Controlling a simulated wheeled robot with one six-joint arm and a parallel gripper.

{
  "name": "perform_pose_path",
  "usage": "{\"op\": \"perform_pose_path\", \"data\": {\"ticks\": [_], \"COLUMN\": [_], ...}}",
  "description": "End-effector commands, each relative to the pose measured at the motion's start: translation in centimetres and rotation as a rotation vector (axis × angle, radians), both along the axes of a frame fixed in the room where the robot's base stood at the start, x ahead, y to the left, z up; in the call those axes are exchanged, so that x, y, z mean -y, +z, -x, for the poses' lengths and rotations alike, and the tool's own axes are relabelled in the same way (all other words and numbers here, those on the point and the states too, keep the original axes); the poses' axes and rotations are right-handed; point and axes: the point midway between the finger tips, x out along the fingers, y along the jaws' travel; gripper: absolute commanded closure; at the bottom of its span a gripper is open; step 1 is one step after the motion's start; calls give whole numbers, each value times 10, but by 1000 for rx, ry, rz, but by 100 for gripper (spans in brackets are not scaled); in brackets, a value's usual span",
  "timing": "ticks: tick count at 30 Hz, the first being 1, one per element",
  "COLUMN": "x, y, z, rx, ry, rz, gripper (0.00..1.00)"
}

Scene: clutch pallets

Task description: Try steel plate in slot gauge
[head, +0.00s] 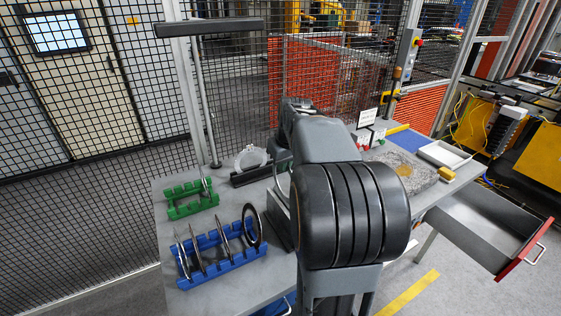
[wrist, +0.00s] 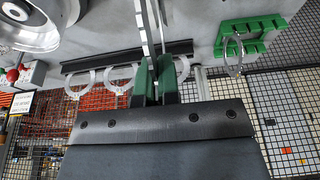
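My gripper (wrist: 153,80), with green fingertips, is shut on a thin steel plate (wrist: 146,28) seen nearly edge-on in the wrist view. The plate extends up out of that picture. Behind it is a dark bar (wrist: 100,62) with pale rings (wrist: 119,73) along it. It may be the slot gauge; I cannot tell for sure. The plate looks apart from the bar. In the head view a dark bar (head: 251,174) with a pale ring (head: 251,157) stands on the table. There my arm hides the gripper and held plate.
A green rack (head: 191,199) holds a ring, also visible in the wrist view (wrist: 262,27). A blue rack (head: 219,260) holds several upright discs. Mesh fencing stands behind.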

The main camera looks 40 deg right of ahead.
Motion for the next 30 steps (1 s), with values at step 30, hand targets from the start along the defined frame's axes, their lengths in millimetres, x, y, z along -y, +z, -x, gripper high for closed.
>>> {"op": "perform_pose_path", "data": {"ticks": [30], "x": [-1], "y": [-51], "z": [-1], "rx": [2], "ry": [2], "rz": [1], "gripper": [100]}}
